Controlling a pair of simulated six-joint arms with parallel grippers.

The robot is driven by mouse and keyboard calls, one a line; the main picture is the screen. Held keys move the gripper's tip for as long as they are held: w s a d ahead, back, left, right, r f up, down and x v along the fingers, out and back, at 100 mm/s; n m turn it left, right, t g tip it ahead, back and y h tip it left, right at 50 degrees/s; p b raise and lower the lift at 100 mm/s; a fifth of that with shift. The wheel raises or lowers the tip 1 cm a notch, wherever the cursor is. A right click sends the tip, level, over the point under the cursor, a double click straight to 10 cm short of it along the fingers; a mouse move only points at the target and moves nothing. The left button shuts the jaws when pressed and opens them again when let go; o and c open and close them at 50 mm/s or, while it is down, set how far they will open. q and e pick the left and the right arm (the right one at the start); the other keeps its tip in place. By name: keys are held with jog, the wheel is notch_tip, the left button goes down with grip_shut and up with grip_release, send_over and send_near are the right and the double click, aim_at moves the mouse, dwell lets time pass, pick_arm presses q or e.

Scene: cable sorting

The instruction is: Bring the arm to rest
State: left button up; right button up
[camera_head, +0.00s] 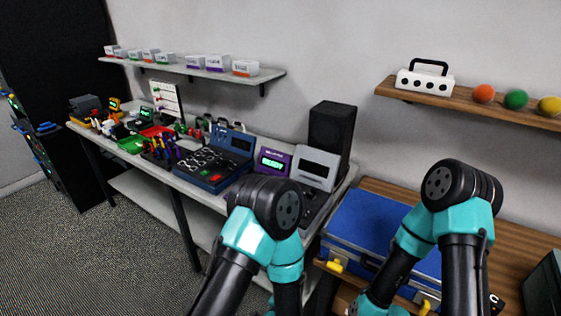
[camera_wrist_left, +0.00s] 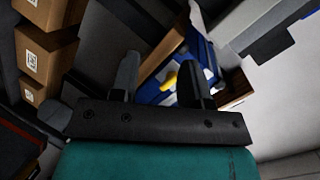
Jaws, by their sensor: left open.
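Both of my arms show in the head view as teal and black links, with bent joints in front of the bench and the blue case. Neither gripper's fingers can be seen there. In the left wrist view my left gripper (camera_wrist_left: 158,80) is open, its two dark fingers apart. I see nothing held between them. A blue case with a yellow latch (camera_wrist_left: 170,80) shows beyond the fingers, and I see no contact with it. My right gripper is out of view.
A bench (camera_head: 140,187) with electronic devices and cables stands at left. The blue case (camera_head: 358,222) lies on a wooden table (camera_head: 520,262) behind my right arm. Cardboard boxes (camera_wrist_left: 45,55) are at the left of the wrist view. Carpet (camera_head: 110,260) is clear at lower left.

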pick_arm(q)
jog(key=a+f+n+g+y, duration=0.3)
jog(key=a+f+n+g, duration=0.3)
jog(key=a+n, duration=0.6)
jog(key=s+a+f+n+g, duration=0.3)
jog(key=s+a+n+g, duration=0.2)
jog(key=a, duration=0.9)
jog(key=s+n, duration=0.3)
jog(key=s, duration=0.2)
jog(key=shift+s+a+f+g, duration=0.15)
jog(key=shift+s+a+g, duration=0.05)
jog(key=shift+a+g, duration=0.15)
